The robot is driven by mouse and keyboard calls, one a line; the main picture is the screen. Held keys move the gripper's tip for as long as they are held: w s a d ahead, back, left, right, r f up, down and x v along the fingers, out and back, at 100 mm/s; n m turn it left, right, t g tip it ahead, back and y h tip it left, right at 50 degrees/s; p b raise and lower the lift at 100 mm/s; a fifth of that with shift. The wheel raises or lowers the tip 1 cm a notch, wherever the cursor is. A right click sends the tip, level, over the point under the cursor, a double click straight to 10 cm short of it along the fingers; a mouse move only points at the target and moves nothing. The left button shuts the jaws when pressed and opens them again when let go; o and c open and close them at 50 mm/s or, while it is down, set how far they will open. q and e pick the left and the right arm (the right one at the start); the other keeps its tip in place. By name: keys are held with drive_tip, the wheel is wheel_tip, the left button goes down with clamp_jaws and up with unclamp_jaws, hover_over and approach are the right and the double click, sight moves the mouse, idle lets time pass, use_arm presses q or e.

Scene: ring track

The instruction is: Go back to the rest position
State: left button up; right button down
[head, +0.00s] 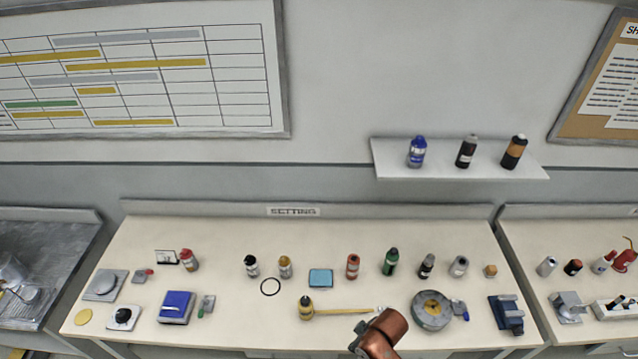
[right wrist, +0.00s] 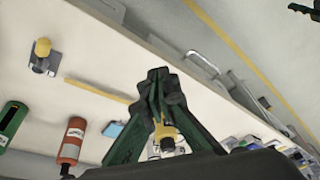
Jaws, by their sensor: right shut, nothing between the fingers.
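My right arm's copper-coloured end comes in at the bottom of the head view, over the front edge of the bench. The right gripper (head: 360,338) shows there only as a small dark part. In the right wrist view its dark green fingers (right wrist: 157,76) are closed together at the tips with nothing between them. My left gripper is in neither view.
A shelf (head: 390,158) with three bottles is on the wall.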

drive_tip(key=s+d+r+m+t+h, duration=0.15)
drive_tip(key=s+d+m, duration=0.35)
drive_tip(key=s+d, duration=0.5)
drive_tip(key=s+d+r+m+h, duration=0.3)
drive_tip(key=s+d+m, duration=0.25)
drive_tip(key=d, duration=0.95)
wheel_tip(320, 180, down, 38)
drive_tip(key=s+a+n+y+b, duration=0.1)
drive_tip(key=a+b, duration=0.1)
drive_tip(key=b, duration=0.6)
drive_tip(key=s+f+g+b, duration=0.1)
drive_tip(key=s+f+b, duration=0.3)
drive_tip(key=s+f, duration=0.6)
drive_tip(key=s+f+g+b, duration=0.1)
drive_tip(key=s+f+b, duration=0.2)
drive_tip(key=s+f, duration=0.7)
wheel_tip(320, 180, down, 5)
drive_tip(key=shift+a+f+n+b, duration=0.15)
drive_tip(key=shift+f+n+b, duration=0.05)
drive_tip(key=shift+n+b, duration=0.15)
